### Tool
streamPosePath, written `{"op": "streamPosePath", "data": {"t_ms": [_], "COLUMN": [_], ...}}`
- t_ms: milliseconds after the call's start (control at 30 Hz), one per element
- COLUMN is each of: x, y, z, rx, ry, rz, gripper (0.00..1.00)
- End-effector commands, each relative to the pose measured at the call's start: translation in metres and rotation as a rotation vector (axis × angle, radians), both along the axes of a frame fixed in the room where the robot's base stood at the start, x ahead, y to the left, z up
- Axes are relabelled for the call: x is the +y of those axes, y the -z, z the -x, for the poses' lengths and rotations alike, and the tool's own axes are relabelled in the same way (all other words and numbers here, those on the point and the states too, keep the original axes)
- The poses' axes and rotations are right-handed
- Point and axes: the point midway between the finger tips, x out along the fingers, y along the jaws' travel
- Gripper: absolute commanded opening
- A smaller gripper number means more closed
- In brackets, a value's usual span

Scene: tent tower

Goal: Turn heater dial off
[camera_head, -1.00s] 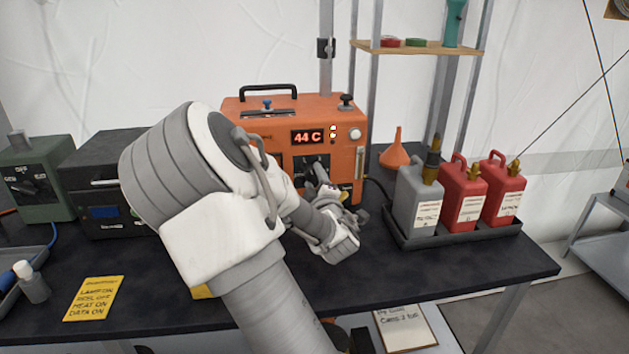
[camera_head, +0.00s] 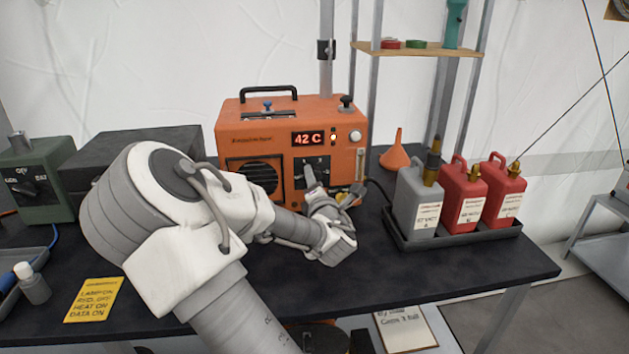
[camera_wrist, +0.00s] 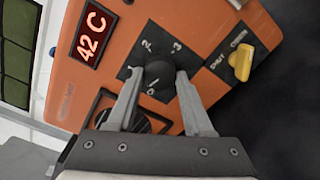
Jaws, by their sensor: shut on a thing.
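The orange heater (camera_head: 290,135) stands at the back of the black bench, its red display reading 42 C. In the wrist view the black heater dial (camera_wrist: 160,78) sits on a dark plate with the marks 2 and 3 showing. My gripper (camera_wrist: 160,92) is at the heater's front panel, its two fingers on either side of the dial and shut on it. In the head view my gripper (camera_head: 312,180) reaches the panel below the display, and the arm hides part of it. The dial's pointer and its off mark are hard to make out.
A yellow valve handle (camera_wrist: 242,61) with shut and open marks is close to the dial's right in the wrist view. A tray (camera_head: 455,238) with grey and red jugs and an orange funnel (camera_head: 396,150) stand right of the heater. A yellow note (camera_head: 93,299) lies front left.

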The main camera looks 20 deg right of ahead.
Motion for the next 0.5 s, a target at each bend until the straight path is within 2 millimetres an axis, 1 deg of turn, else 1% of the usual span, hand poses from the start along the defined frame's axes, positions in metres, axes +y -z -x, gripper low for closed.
{"op": "streamPosePath", "data": {"t_ms": [200, 500], "x": [0.0006, 0.0004], "y": [-0.0012, -0.0014], "z": [-0.0008, -0.0008], "rx": [0.039, 0.07], "ry": [-0.001, -0.001], "rz": [0.147, 0.257], "gripper": [0.0, 0.0]}}
